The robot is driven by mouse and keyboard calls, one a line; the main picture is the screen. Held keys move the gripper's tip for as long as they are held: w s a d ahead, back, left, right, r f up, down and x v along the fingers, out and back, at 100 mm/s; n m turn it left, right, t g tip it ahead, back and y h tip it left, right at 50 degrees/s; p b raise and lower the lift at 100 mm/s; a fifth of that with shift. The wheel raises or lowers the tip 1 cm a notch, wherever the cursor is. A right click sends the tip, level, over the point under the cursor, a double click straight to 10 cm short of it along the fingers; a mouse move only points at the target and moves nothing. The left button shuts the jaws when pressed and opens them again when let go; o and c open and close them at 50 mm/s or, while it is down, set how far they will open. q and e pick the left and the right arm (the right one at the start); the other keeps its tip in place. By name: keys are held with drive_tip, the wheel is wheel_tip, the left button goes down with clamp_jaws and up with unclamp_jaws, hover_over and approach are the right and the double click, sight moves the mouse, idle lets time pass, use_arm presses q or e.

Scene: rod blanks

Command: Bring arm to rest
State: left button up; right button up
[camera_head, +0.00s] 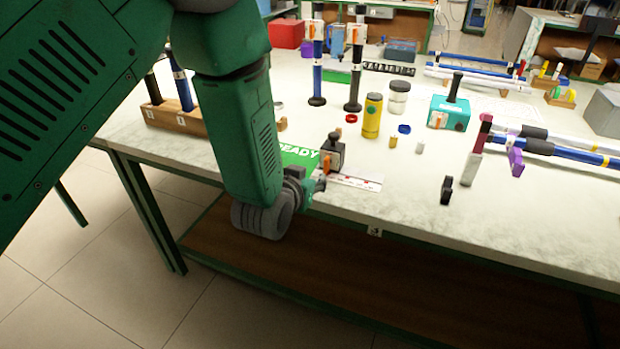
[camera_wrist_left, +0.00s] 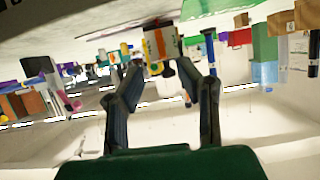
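My left arm (camera_head: 235,120) is green and comes down from the upper left in the head view, in front of the table (camera_head: 420,235). My left gripper (camera_head: 319,183) is at the table's front edge, small and partly hidden by the wrist. In the left wrist view its two dark fingers (camera_wrist_left: 158,75) are spread apart, with nothing visibly held between them. A white block with an orange stripe (camera_wrist_left: 160,43) shows beyond the fingertips. In the head view a black piece with an orange part (camera_head: 333,151) stands close behind the gripper. My right gripper is in neither view.
A green READY mat (camera_head: 298,155) lies by the gripper. A yellow cylinder (camera_head: 372,116), a teal box (camera_head: 449,113), a small black piece (camera_head: 447,190) and blue rods (camera_head: 560,150) stand or lie farther right. Floor (camera_head: 90,270) is clear at the left front.

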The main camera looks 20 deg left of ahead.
use_arm(q)
drive_tip(key=shift+s+r, duration=0.1)
drive_tip(key=shift+s, duration=0.15)
drive_tip(key=s+a+f+g, duration=0.4)
drive_tip(key=s+f+g, duration=0.2)
drive_tip(key=s+f, duration=0.8)
drive_tip(key=s+a+f+g, duration=0.2)
drive_tip(key=s+f+g, duration=0.1)
drive_tip(key=s, duration=0.8)
drive_tip(key=s+a+f+g, duration=0.2)
drive_tip(key=s+f+g, duration=0.1)
drive_tip(key=s, duration=0.8)
drive_tip(key=shift+s+a+f+g, duration=0.15)
drive_tip(key=shift+s+f+g, duration=0.1)
drive_tip(key=shift+f+g, duration=0.2)
